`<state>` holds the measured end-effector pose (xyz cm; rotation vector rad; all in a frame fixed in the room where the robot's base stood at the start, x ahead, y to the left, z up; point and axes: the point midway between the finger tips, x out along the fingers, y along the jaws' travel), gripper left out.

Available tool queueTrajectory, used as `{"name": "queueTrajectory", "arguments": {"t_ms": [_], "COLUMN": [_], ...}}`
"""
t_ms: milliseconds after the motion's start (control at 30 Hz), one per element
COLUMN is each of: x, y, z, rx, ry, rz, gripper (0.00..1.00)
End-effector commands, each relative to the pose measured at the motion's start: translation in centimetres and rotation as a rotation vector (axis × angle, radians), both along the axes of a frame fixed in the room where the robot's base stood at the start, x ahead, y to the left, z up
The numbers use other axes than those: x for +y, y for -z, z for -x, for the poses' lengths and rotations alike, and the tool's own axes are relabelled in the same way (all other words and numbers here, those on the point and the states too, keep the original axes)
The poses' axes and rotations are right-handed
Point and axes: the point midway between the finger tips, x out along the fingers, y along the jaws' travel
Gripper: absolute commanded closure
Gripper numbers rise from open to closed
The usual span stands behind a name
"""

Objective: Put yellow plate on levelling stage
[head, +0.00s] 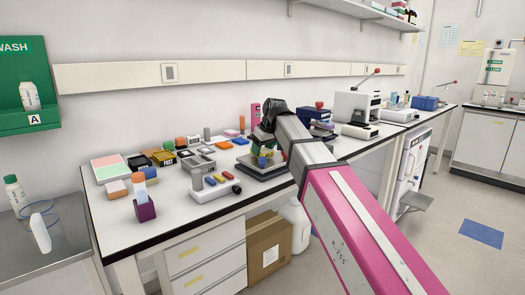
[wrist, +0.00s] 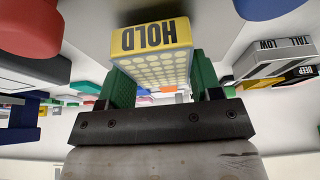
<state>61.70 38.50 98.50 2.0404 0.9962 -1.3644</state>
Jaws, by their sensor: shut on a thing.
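My gripper (wrist: 160,88) shows green fingers on both sides of a plate in the wrist view. It is shut on this yellow plate (wrist: 155,68), which has a yellow side marked HOLD, upside down in the picture, and rows of pale round wells. In the head view my gripper (head: 264,150) is over the bench, above a low dark platform with a pale rim (head: 262,171). This platform may be the levelling stage, but I cannot tell for sure. The arm partly hides the plate there, and whether it touches the platform is unclear.
A grey device with coloured knobs (head: 214,188) stands left of the platform. Several small blocks and racks lie further left on the bench (head: 110,232). A dark blue-topped stack (head: 320,118) and a white press-like machine (head: 356,107) stand to the right.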

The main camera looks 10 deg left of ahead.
Motion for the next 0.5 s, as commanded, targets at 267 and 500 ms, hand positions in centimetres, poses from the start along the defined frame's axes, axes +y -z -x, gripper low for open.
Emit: {"name": "queueTrajectory", "arguments": {"t_ms": [267,500], "x": [0.02,0.01], "y": [0.56,0.80], "z": [-0.02,-0.01], "rx": [-0.001,-0.001], "ry": [0.000,0.000], "rz": [-0.001,-0.001], "gripper": [0.68,0.16]}}
